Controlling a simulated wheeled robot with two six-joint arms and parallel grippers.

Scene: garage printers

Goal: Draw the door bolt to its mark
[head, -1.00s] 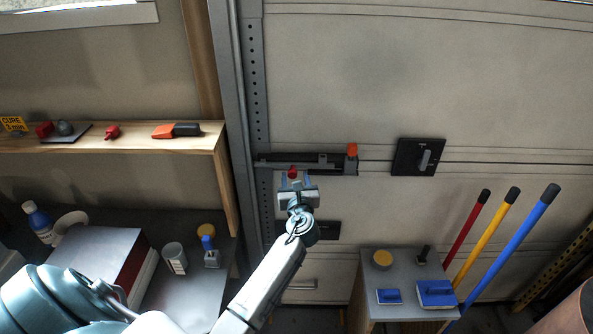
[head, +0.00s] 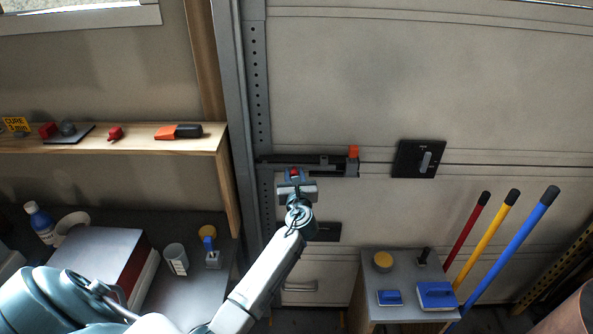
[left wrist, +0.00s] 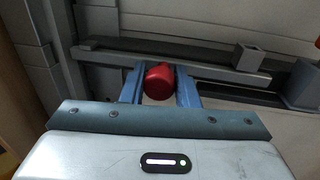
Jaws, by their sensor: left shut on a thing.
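The door bolt (head: 300,161) is a dark horizontal bar and rail on the pale garage door. Its red knob (head: 294,172) also shows in the left wrist view (left wrist: 158,78). An orange block (head: 353,152) stands at the bolt's right end; I take it for the mark. My left gripper (head: 295,178) is shut on the red knob, with one blue finger on each side of it (left wrist: 159,84). A grey upright block (left wrist: 250,58) shows on the rail right of the knob. My right gripper is not in view.
A black plate with a grey handle (head: 424,162) is on the door right of the bolt. A perforated metal post (head: 257,90) stands left. A wooden shelf (head: 110,146) is further left. A small cabinet (head: 400,262) and several coloured poles stand lower right.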

